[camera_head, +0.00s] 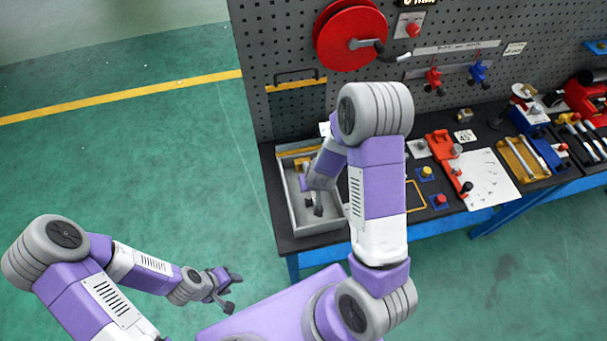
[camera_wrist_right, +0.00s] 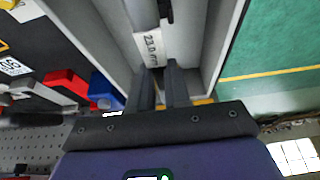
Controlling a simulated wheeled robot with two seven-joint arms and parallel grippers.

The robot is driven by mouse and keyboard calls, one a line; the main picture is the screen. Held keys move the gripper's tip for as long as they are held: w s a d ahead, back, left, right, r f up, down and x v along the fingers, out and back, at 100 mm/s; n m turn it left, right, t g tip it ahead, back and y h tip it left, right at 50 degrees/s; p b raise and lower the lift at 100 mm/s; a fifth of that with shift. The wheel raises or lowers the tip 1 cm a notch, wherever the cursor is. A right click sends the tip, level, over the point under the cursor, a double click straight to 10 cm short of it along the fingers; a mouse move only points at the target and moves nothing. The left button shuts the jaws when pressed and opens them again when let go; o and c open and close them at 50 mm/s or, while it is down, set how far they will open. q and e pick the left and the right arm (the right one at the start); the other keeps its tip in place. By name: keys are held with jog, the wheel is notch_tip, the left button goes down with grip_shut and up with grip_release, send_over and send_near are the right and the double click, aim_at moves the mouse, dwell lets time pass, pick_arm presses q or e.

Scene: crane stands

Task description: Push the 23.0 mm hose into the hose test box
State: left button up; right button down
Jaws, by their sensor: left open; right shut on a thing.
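The hose test box is probably the grey open-topped box (camera_head: 290,205) at the bench's left end; its walls also show in the right wrist view (camera_wrist_right: 213,50). My right gripper (camera_head: 312,197) reaches down inside it. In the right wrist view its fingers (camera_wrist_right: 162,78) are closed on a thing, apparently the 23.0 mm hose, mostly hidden. A white label reading 23.0 mm (camera_wrist_right: 152,46) shows just beyond the fingertips; I cannot tell which part carries it. A dark grey round piece (camera_wrist_right: 141,12) lies past it. My left gripper (camera_head: 230,291) is open and empty, away from the bench.
A grey pegboard (camera_head: 280,105) with a red reel (camera_head: 350,36) stands behind the bench. Red (camera_head: 440,145) and blue fixtures lie right of the box. My right arm covers part of the bench. The green floor on the left is clear.

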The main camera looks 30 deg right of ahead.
aim_at(312, 193)
jog(key=shift+s+f, duration=0.15)
jog(key=shift+f, duration=0.05)
jog(key=shift+w+f, duration=0.1)
jog(key=shift+w, duration=0.2)
jog(key=shift+s, duration=0.2)
jog(key=shift+w+f+b, duration=0.1)
jog(key=shift+f+b, duration=0.45)
jog(key=shift+f, duration=0.1)
jog(key=shift+f+b, duration=1.9)
jog(key=shift+f, duration=0.2)
jog(key=shift+w, duration=0.1)
jog(key=shift+w+d+p, duration=0.2)
jog(key=shift+w, duration=0.45)
jog(key=shift+w+d+p, duration=0.15)
jog(key=shift+w+p, duration=0.05)
jog(key=shift+w, duration=0.4)
jog(key=shift+w, duration=0.25)
